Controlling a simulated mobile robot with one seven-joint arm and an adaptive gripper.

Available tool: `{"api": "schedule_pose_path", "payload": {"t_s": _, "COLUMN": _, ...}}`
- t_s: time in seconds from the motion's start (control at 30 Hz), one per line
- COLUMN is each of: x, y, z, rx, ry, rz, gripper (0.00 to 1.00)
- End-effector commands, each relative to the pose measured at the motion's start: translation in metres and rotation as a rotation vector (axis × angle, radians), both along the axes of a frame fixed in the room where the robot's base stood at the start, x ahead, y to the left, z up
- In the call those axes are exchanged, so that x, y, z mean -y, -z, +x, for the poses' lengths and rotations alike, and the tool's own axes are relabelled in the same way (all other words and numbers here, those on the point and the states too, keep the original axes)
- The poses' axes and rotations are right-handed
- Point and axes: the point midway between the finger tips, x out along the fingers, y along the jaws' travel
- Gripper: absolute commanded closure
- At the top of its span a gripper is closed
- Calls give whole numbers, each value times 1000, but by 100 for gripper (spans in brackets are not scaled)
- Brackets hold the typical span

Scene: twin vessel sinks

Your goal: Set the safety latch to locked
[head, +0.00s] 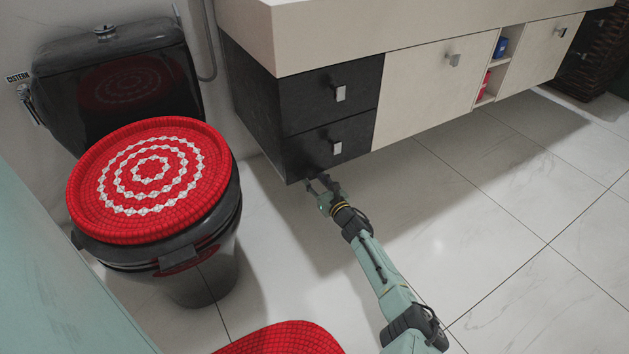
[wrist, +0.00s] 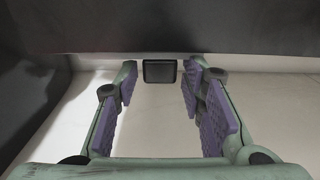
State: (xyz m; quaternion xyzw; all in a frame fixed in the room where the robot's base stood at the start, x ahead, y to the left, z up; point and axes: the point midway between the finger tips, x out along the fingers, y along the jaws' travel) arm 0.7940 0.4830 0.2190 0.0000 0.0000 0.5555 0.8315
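No part is clearly marked as the safety latch. A small dark square block (wrist: 159,71) shows in the wrist view, beyond and between my fingertips, below a dark panel (wrist: 190,25). I cannot tell its setting. Another dark block (head: 179,262) sits at the front rim of the black toilet (head: 210,225), below the red lid cover (head: 140,180). My gripper (head: 322,187) is just below the lower black drawer (head: 335,148), near the cabinet's bottom edge. In the wrist view its purple-padded fingers (wrist: 158,95) are wide apart, with nothing between the pads.
The vanity (head: 430,95) overhangs the floor, with drawers, doors and handles facing me. A wicker basket (head: 590,65) stands at the far right. A red mat (head: 283,340) lies at the bottom. The white tiled floor (head: 500,230) on the right is clear.

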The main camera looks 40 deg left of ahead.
Motion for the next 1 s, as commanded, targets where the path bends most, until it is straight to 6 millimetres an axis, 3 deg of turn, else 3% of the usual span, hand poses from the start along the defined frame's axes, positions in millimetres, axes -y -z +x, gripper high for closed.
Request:
{"api": "schedule_pose_path", "payload": {"t_s": 0.5, "x": 0, "y": 0, "z": 0, "rx": 0, "ry": 0, "rz": 0, "gripper": 100}}
{"api": "schedule_pose_path", "payload": {"t_s": 1.0, "x": 2, "y": 0, "z": 0, "rx": 0, "ry": 0, "rz": 0, "gripper": 100}}
